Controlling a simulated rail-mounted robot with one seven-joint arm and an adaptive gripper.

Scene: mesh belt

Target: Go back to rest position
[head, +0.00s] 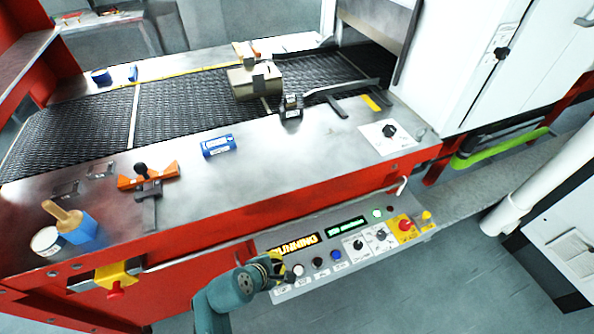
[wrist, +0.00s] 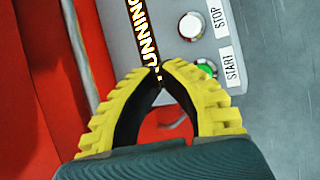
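My gripper (head: 279,268) is over the left end of the control panel (head: 352,268) on the front of the belt machine. In the wrist view, its yellow ribbed fingers (wrist: 158,72) curve together and their tips meet, with nothing between them. The green START button (wrist: 208,67) is just right of the tips, partly hidden by the right finger. The white STOP button (wrist: 191,26) is beyond it. Whether the tips touch the panel cannot be told. The orange display (head: 294,243) reads RUNNING.
The red emergency stop (head: 405,225) is at the panel's right end. A blue-labelled cylinder (head: 218,145), an orange-handled tool (head: 148,175) and a blue container with a brush (head: 81,229) are on the metal ledge. Floor in front is clear.

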